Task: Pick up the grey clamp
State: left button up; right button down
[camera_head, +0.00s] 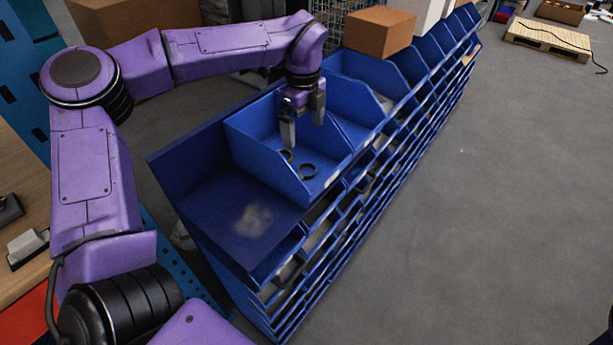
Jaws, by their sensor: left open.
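The other clamp (287,156) lies further left, close to my left gripper's finger and partly hidden. The fingertips look a little above the rings, but the exact height is unclear. My right gripper is not in view.
The blue bin (262,158) has raised walls around the rings. More blue bins run in a row toward the back right, with a cardboard box (379,32) on top. A flat blue shelf top (215,205) lies nearer. The grey floor (490,200) at right is clear.

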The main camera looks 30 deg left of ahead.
pick_arm(q)
jog(key=f, duration=0.1)
send_over(305, 174)
notch_tip(305, 174, down, 6)
jog(key=shift+s+a+r, duration=0.1)
jog(key=shift+s+a, duration=0.05)
jog(key=shift+f, duration=0.35)
jog(key=f, duration=0.1)
jog(key=f+p, duration=0.1)
jog(key=f, duration=0.1)
jog(key=f+p, duration=0.1)
jog(key=f, duration=0.1)
jog(key=shift+w+f, duration=0.2)
jog(key=shift+w, duration=0.05)
jog(key=c, duration=1.1)
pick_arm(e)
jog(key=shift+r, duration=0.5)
